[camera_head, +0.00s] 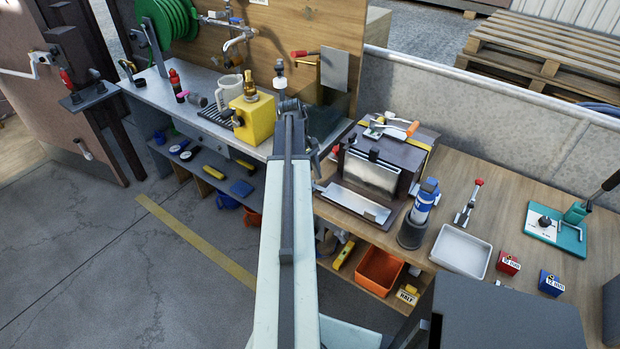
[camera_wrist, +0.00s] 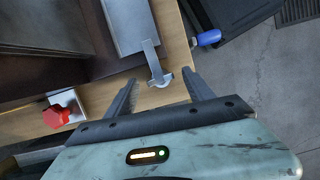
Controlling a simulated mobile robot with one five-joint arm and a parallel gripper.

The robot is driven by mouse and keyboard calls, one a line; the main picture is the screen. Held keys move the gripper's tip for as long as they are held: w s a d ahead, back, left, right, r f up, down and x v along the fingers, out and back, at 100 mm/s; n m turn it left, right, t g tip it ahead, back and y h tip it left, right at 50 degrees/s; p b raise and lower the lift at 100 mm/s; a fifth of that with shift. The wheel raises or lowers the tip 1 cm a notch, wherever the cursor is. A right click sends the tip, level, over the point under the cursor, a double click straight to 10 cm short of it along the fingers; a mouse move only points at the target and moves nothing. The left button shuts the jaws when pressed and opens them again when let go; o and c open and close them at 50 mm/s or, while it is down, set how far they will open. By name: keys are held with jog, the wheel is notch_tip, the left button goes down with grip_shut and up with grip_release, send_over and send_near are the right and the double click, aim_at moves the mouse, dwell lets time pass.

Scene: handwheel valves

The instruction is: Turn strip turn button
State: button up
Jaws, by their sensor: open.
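A small grey bar-shaped piece with a rounded end (camera_wrist: 153,60), seemingly the turn button, sits at the strip's near end. My gripper (camera_wrist: 160,82) is open, with one finger on each side of the rounded end in the picture. I cannot tell whether they touch it. In the head view the strip (camera_head: 352,202) lies in front of the dark machine (camera_head: 390,165). My arm hides most of the gripper and the turn button there.
A red knob (camera_wrist: 57,116) on a white plate is left of my gripper in the wrist view. The bench edge and a blue handle (camera_wrist: 208,38) are to the right.

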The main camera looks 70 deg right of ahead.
notch_tip(320, 180, up, 6)
jog(key=p, duration=0.6)
jog(key=p+v, duration=0.7)
jog(key=shift+r, duration=0.4)
jog(key=shift+w, duration=0.2)
